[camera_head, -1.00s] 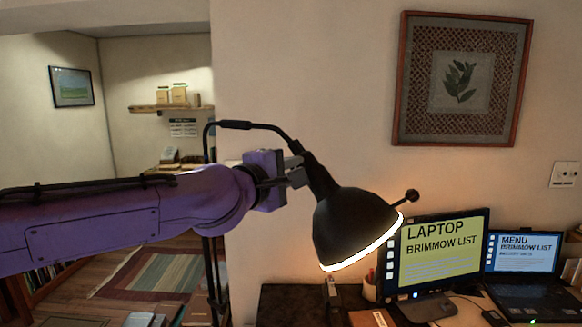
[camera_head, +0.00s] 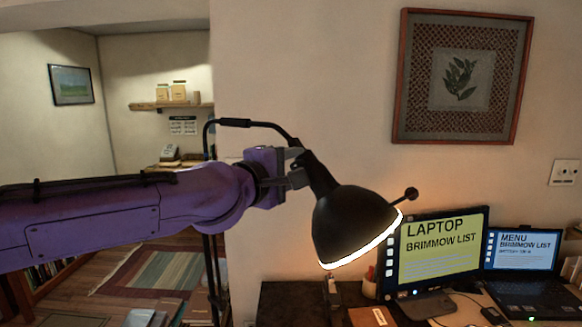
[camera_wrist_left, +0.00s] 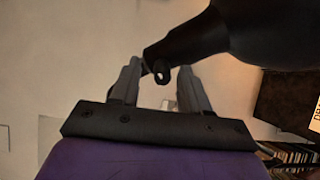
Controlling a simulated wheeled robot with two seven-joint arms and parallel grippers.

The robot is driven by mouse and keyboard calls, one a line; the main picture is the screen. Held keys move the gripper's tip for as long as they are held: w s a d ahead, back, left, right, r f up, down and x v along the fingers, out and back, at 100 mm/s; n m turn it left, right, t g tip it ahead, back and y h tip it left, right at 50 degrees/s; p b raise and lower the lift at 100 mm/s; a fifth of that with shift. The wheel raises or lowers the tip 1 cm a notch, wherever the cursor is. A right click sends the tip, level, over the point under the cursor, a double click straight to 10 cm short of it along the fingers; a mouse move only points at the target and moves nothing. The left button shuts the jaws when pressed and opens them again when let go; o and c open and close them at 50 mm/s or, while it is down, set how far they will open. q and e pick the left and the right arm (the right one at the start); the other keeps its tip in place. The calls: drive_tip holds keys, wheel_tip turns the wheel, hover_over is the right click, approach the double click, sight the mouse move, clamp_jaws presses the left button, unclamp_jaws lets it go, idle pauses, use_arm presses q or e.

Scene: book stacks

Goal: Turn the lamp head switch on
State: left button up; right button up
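The black lamp head (camera_head: 350,222) hangs from its neck on a curved arm (camera_head: 270,126), its lower rim glowing white. A thin rod with a round black knob (camera_head: 411,194) sticks out on its right side. The lamp also fills the top right of the left wrist view (camera_wrist_left: 270,30). My left gripper (camera_head: 297,168) is at the lamp's neck, left of and above the shade. In the left wrist view its fingers (camera_wrist_left: 158,76) stand apart, with a small dark lug (camera_wrist_left: 161,77) of the lamp neck between their tips. Contact is unclear. My right gripper is out of view.
A yellow-screened monitor (camera_head: 440,250) and an open laptop (camera_head: 525,262) stand on the desk at the right, below the lamp. A red cup-like holder (camera_head: 369,285) is beside the monitor. A framed leaf picture (camera_head: 462,78) hangs on the wall behind.

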use_arm(q)
drive_tip(key=shift+s+a, duration=0.1)
drive_tip(key=b+v, duration=0.2)
drive_tip(key=v, duration=0.2)
drive_tip(key=shift+s+a+f, duration=0.15)
drive_tip(key=shift+s+a, duration=0.05)
drive_tip(key=shift+s, duration=0.1)
approach(294, 167)
drive_tip(key=shift+s+a+p, duration=0.4)
drive_tip(key=shift+s+a, duration=0.05)
drive_tip(key=shift+s, duration=0.1)
